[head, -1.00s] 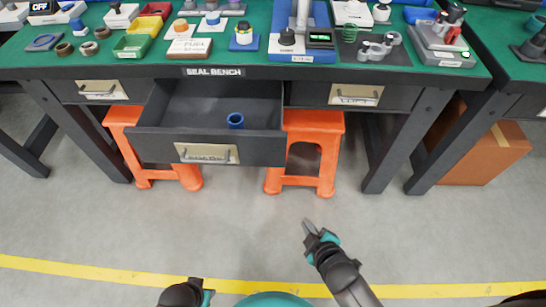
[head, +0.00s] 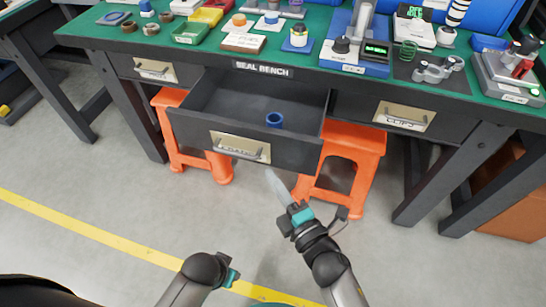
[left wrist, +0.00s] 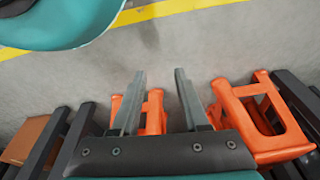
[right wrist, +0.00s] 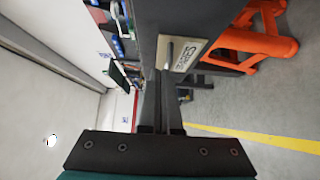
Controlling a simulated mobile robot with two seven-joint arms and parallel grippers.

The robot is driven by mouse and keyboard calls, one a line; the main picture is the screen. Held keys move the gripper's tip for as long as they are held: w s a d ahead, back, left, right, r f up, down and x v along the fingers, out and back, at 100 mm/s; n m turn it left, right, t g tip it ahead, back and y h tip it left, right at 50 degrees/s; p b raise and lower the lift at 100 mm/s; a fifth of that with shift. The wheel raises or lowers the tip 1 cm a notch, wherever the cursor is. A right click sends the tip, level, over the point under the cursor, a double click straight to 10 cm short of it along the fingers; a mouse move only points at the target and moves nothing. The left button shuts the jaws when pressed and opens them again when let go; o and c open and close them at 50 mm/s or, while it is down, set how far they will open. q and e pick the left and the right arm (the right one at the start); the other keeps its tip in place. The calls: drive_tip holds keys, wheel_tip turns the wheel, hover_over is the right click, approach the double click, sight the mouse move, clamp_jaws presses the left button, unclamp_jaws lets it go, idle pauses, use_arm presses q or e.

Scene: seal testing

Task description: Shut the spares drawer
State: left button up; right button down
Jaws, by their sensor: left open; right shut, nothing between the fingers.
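The spares drawer (head: 190,128) hangs open in the middle of the bench, below the SEAL BENCH label. It has a dark front with a handle on a pale label plate (head: 240,146), and a blue ring-shaped part (head: 274,120) lies inside. In the right wrist view the drawer's label plate (right wrist: 186,52) shows close beyond the fingers. My right gripper (head: 276,184) is shut and empty, just below and in front of the drawer front's right part; contact cannot be made out. My left gripper (left wrist: 157,100) is open and empty, low in front, away from the drawer.
Shut drawers flank it, left (head: 150,70) and right (head: 404,116). Orange stools (head: 350,150) stand under the bench. The green bench top (head: 225,47) carries trays, a scale and several small parts. The floor in front, with a yellow line (head: 90,235), is clear.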

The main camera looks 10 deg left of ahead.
sight(265, 144)
use_arm(q)
drive_tip(key=shift+w+d+r+t+b, duration=0.15)
drive_tip(key=shift+w+r+b, duration=0.25)
drive_tip(key=shift+r, duration=0.45)
drive_tip(key=shift+w+r+t+b, duration=0.15)
drive_tip(key=shift+w+r+b, duration=0.15)
drive_tip(key=shift+w+r, duration=0.35)
use_arm(e)
drive_tip(key=shift+w+a, duration=0.3)
drive_tip(key=shift+w, duration=0.8)
drive_tip(key=shift+w+a, duration=0.25)
drive_tip(key=shift+w, duration=0.8)
drive_tip(key=shift+w+a, duration=0.3)
drive_tip(key=shift+w, duration=0.8)
use_arm(q)
drive_tip(key=shift+s+r, duration=0.15)
